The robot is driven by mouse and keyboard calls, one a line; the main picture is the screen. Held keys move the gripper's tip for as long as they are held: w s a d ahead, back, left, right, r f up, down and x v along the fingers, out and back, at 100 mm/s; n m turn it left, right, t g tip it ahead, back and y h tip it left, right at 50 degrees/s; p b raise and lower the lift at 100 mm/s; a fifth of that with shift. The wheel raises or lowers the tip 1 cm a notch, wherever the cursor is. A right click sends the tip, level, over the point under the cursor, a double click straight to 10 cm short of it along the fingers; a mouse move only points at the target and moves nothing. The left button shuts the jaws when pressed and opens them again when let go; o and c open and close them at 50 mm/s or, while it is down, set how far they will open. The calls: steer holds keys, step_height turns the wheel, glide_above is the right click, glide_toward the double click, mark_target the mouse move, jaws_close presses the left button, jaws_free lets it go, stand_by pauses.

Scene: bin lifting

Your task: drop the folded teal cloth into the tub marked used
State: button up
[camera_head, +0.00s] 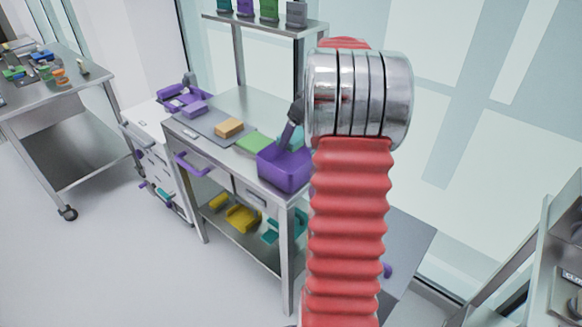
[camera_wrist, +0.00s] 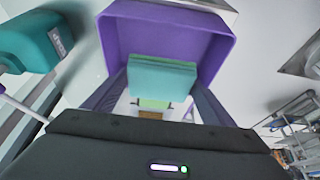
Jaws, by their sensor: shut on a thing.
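My gripper (camera_wrist: 160,92) is shut on the folded teal cloth (camera_wrist: 162,76), a flat layered block between its two dark fingers. In the head view the gripper (camera_head: 291,128) points down behind the purple tub (camera_head: 284,172), partly hidden by my arm. A bit of teal cloth (camera_head: 295,138) shows there at the tub's back rim. In the wrist view the purple tub (camera_wrist: 112,40) opens just beyond the cloth, which overlaps its opening. I cannot tell whether the cloth is inside the rim. No "used" mark is readable on the tub.
A green folded cloth (camera_head: 254,143) and a tan block (camera_head: 229,127) lie left of the tub on the steel bench. Yellow (camera_head: 242,217) and other teal items sit on the lower shelf.

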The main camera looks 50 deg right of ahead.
glide_above(292, 166)
steer(key=s, duration=0.2)
steer(key=shift+w+f, duration=0.15)
steer(key=shift+f, duration=1.1)
steer(key=shift+w+f, duration=0.1)
steer(key=shift+f, duration=1.15)
steer(key=shift+f, duration=2.5)
steer(key=shift+f, duration=0.1)
steer(key=o, duration=1)
